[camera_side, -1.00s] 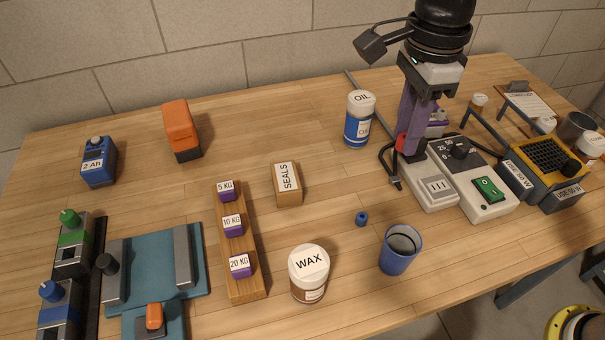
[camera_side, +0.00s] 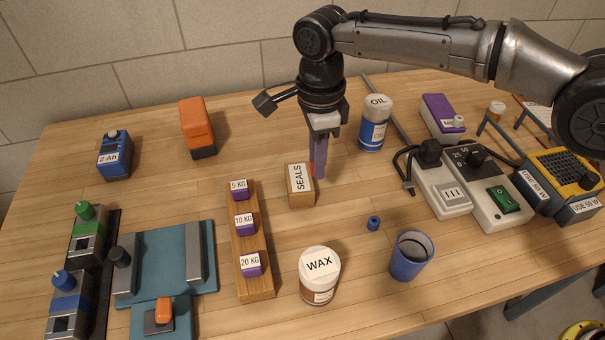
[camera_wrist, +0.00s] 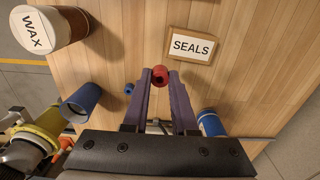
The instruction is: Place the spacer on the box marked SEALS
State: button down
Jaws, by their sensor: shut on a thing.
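The SEALS box (camera_side: 308,194), a small wooden-brown block with a white label on top, stands in the middle of the table. It also shows in the wrist view (camera_wrist: 175,48). My gripper (camera_side: 318,172), with purple fingers, points down just behind and right of the box. In the wrist view, my gripper (camera_wrist: 160,82) is shut on a red ring-like spacer (camera_wrist: 159,73) at its fingertips, just short of the box's near left corner.
A small blue spacer-like ring (camera_side: 374,223) lies on the table right of the box. The WAX jar (camera_side: 319,285) and blue cup (camera_side: 409,262) stand in front. The OIL container (camera_side: 373,130) stands behind right. A wooden rack with weights (camera_side: 246,225) is left of the box.

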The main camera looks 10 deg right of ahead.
aim_at(303, 189)
jog(key=f, duration=0.1)
jog(key=w+a+f, duration=0.2)
jog(key=shift+w+f, duration=0.1)
jog(key=shift+f, duration=0.1)
jog(key=shift+w+f, duration=0.1)
jog(key=shift+f, duration=1.5)
jog(key=shift+f, duration=0.2)
jog(key=c, duration=0.7)
grip_release()
jog(key=shift+r, duration=0.15)
jog(key=shift+r, duration=6.05)
jog(key=shift+r, duration=0.1)
